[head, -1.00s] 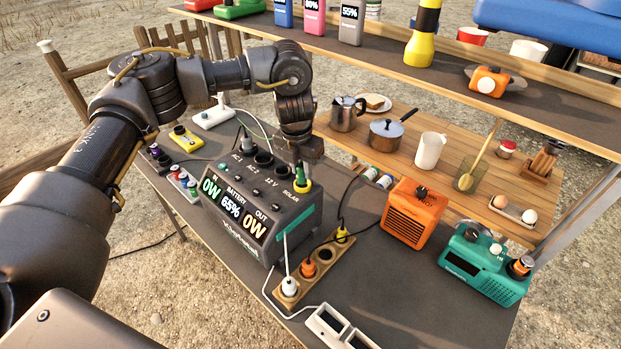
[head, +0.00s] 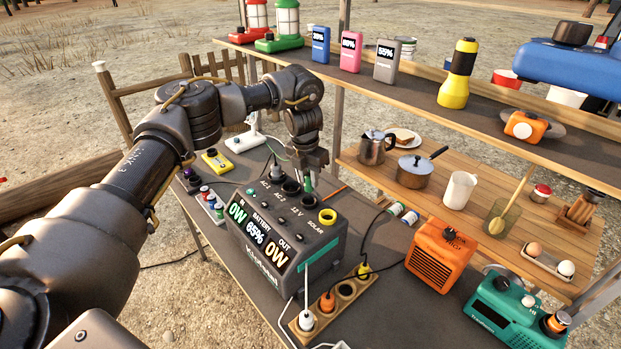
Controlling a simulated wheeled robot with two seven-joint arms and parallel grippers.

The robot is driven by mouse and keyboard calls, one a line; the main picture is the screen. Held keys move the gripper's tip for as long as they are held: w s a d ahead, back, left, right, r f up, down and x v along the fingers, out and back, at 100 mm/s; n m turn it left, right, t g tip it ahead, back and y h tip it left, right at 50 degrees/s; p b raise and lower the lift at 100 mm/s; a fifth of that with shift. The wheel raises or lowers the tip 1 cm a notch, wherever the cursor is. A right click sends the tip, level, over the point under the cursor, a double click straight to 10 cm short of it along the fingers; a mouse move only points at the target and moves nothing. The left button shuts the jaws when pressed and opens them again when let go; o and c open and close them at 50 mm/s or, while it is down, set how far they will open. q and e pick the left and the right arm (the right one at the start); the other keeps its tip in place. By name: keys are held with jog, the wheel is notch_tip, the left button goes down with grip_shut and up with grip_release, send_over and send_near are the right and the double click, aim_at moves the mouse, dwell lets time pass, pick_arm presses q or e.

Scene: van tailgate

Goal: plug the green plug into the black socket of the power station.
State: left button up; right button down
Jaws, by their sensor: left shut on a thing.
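The power station (head: 290,245) is a dark grey box with a lit front, standing on the grey table. Its top has a row of round sockets. Several are black, including the one marked 12 V (head: 309,201); the yellow-ringed socket (head: 327,217) by the SOLAR label is empty. My left gripper (head: 308,172) comes down from above and is shut on the green plug (head: 308,184). The plug is upright, over or at the black 12 V socket; I cannot tell whether its tip is inside. My right gripper is out of view.
A wooden power strip (head: 341,297) with white, orange and yellow plugs lies in front of the station. An orange heater (head: 440,256) and a teal radio (head: 505,312) stand to the right. A shelf (head: 420,90) with lanterns and packs runs behind.

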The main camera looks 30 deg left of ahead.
aim_at(309, 184)
pick_arm(q)
jog(key=shift+f, duration=0.1)
jog(key=shift+f+b, duration=0.3)
jog(key=shift+f, duration=0.6)
jog(key=shift+r+p, duration=0.1)
jog(key=shift+p, duration=0.2)
jog(key=shift+f, duration=0.25)
jog(key=shift+f+b, duration=0.55)
jog(key=shift+f, duration=0.85)
jog(key=o, duration=1)
jog(key=shift+o, duration=0.2)
